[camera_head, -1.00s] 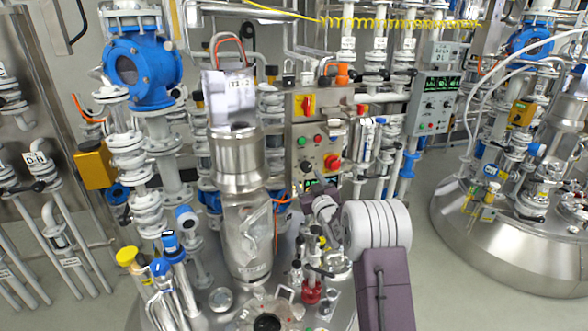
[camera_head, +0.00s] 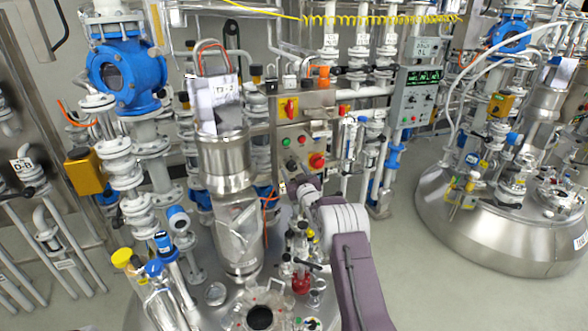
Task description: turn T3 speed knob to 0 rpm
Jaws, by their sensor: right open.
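The T3 control panel (camera_head: 304,129) is a grey box behind the steel motor housing labelled T3-2 (camera_head: 216,94). It carries a red-and-yellow switch (camera_head: 288,108), a green button (camera_head: 285,142), a red mushroom button (camera_head: 317,160) and a small dark knob (camera_head: 291,166), probably the speed knob. The display seen earlier below the knob is now hidden by my right arm. My right gripper (camera_head: 291,187) is open, small in view, just below the knob at the panel's lower edge. I cannot tell whether it touches anything. My left gripper is not in view.
The steel motor column (camera_head: 228,165) stands close left of my right gripper. Glassware with red liquid (camera_head: 301,283) and vessel fittings lie below my arm. Another control box (camera_head: 416,97) hangs further right.

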